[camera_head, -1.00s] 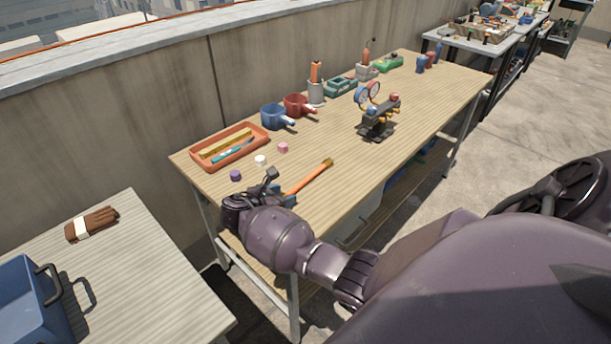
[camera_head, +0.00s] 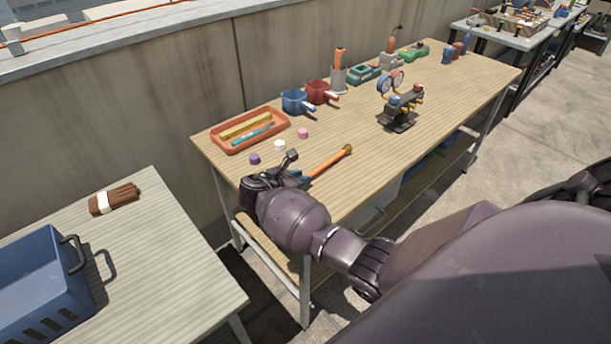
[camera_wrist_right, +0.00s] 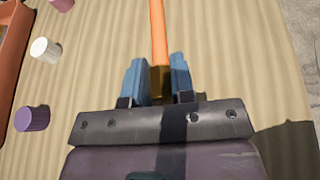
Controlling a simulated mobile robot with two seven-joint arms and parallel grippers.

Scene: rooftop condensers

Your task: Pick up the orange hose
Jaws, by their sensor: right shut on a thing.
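The orange hose (camera_head: 327,163) is a short straight length with a brass-coloured end, at the near part of the wooden bench. My right gripper (camera_head: 296,179) is at the hose's near end, with its blue fingers closed around it. In the right wrist view the orange hose (camera_wrist_right: 158,30) runs up from between the blue fingers (camera_wrist_right: 160,84), which press on it from both sides. I cannot tell whether the hose touches the bench top or is just above it. My left gripper is not in view.
Purple (camera_head: 254,158), white (camera_head: 279,145) and pink (camera_head: 303,133) caps lie near an orange tray (camera_head: 216,147). A gauge manifold (camera_head: 399,112) stands farther right. A blue crate (camera_head: 40,285) and brown bundle (camera_head: 114,198) are on the left table.

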